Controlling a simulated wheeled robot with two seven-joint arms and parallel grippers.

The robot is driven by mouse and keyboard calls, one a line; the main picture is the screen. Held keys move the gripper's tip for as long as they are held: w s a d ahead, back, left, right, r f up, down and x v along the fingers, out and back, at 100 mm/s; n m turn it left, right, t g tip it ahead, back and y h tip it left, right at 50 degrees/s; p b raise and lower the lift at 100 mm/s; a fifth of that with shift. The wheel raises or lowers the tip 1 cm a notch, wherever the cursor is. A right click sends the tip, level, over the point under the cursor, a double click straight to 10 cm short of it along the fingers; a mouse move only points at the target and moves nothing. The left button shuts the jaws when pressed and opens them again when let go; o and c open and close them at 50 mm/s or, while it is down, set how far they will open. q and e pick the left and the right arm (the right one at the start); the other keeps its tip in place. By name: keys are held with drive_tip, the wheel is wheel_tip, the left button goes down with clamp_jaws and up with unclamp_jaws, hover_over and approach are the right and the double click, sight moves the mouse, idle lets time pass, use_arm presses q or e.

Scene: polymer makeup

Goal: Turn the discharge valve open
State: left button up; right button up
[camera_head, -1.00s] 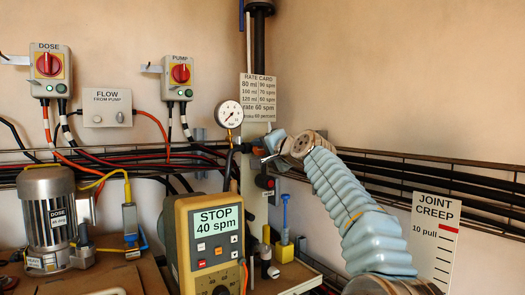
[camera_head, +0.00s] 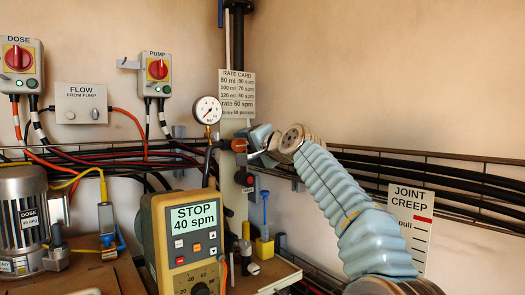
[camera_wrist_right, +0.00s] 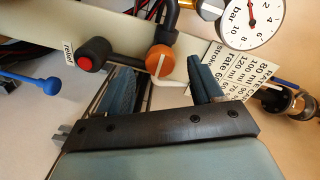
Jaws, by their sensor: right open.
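A small orange round valve body (camera_head: 239,145) with a thin pale lever sits on the pipework below the pressure gauge. It appears to be the discharge valve, though no label for it is readable. In the right wrist view the orange body (camera_wrist_right: 160,60) is close beyond my fingertips, its lever (camera_wrist_right: 175,83) bent across the gap between them. My right gripper (camera_head: 262,142) is open, with blue-grey fingers either side of the lever in the right wrist view (camera_wrist_right: 163,82). I cannot tell whether a finger touches it. My left gripper is not in view.
A black fitting with a red knob (camera_wrist_right: 92,54) is beside the left finger. The pressure gauge (camera_head: 208,110) and rate card (camera_head: 237,93) are close above. A pump controller (camera_head: 188,240) reads STOP 40 spm. Cable trays (camera_head: 400,165) run along the wall.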

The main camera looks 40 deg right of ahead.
drive_tip(key=s+a+b, duration=0.1)
drive_tip(key=s, duration=0.9)
drive_tip(key=shift+s+a+r+b, duration=0.15)
drive_tip(key=shift+a+r+b, duration=0.15)
drive_tip(key=shift+a+b, duration=0.1)
drive_tip(key=shift+d, duration=0.1)
